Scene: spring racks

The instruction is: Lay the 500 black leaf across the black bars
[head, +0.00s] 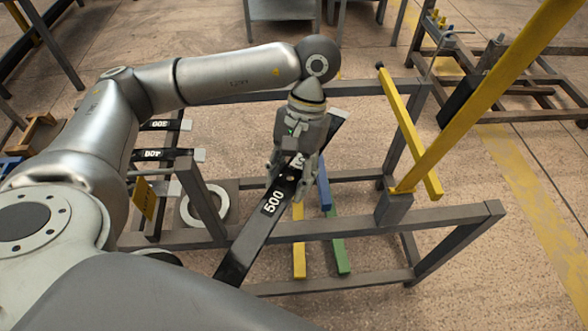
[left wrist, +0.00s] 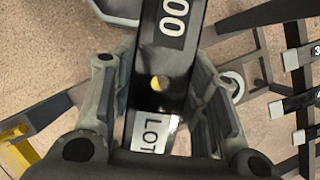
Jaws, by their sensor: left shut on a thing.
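The 500 black leaf (head: 243,243) is a long dark flat strip with a white-printed 500 label. My left gripper (head: 291,192) is shut on it near its middle, one finger on each side. In the left wrist view the leaf (left wrist: 180,55) runs between the fingers (left wrist: 155,85), with a second label reading LOT. The leaf slants from lower left to upper right over the dark frame; I cannot tell whether it touches a rail. The frame has dark bars, such as the front rail (head: 410,222); I cannot tell which are the black bars. My right gripper is not in view.
Other labelled dark leaves (head: 155,155) lie at the left, beside a pale ring (head: 205,205). Yellow (head: 299,255), blue (head: 324,190) and green (head: 340,245) bars sit low in the frame. A tall yellow post (head: 470,110) slants up at the right.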

